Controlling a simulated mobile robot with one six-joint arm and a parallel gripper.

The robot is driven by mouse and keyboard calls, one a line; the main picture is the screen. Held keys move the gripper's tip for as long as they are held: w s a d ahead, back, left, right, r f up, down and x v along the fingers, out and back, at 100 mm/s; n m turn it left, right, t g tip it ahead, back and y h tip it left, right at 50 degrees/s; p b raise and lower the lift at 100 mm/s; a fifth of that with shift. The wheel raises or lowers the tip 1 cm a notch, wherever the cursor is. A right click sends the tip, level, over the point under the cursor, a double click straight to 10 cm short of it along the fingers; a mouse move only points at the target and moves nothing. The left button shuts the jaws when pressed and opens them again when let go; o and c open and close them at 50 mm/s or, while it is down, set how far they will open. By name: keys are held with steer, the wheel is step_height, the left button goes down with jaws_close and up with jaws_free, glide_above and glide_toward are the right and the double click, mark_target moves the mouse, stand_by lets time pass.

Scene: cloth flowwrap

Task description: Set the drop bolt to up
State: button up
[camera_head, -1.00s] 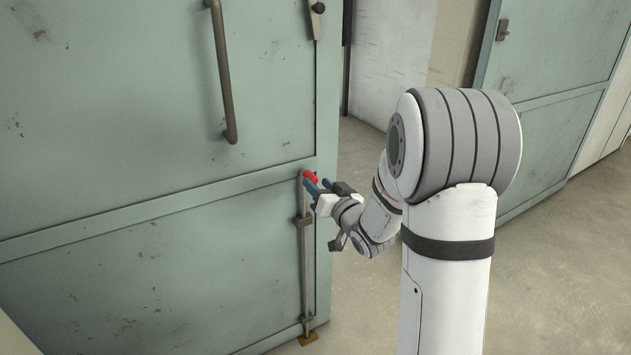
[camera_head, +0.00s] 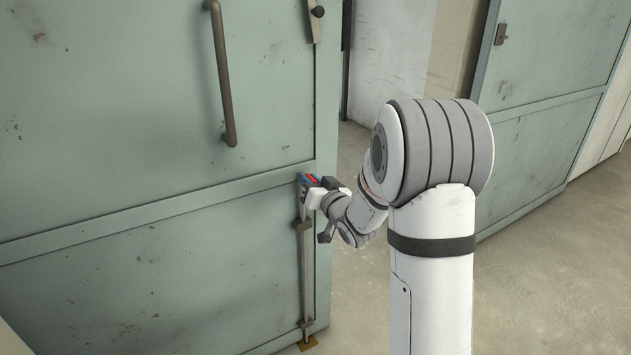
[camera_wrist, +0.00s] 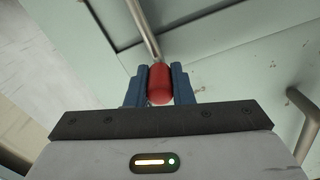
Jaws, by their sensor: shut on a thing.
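The drop bolt (camera_head: 304,265) is a thin upright metal rod on the lower right part of the green door, held by brackets. Its foot is at a brass-coloured floor plate (camera_head: 307,343). Its red grip (camera_wrist: 160,84) lies between the two blue fingers of my gripper (camera_wrist: 160,88) in the wrist view, and the fingers are shut on it. In the head view my gripper (camera_head: 308,181) is at the top of the rod and mostly covers the red grip. I cannot tell whether the rod's tip is inside the floor plate.
The green door (camera_head: 120,130) fills the left side, with a long vertical pull handle (camera_head: 224,75) above the bolt. A small latch (camera_head: 316,12) is near the top edge. Another green door (camera_head: 545,110) stands at the right. The concrete floor between is clear.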

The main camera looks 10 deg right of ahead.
steer(key=shift+d, duration=0.1)
jaws_close()
step_height(320, 180, up, 6)
steer(key=shift+w+f+p, duration=0.1)
steer(key=shift+f+p, duration=0.1)
steer(key=shift+p, duration=0.95)
steer(key=shift+o, duration=1.3)
jaws_free()
steer(key=shift+r, duration=0.1)
steer(key=o, duration=0.4)
steer(key=shift+f, duration=0.2)
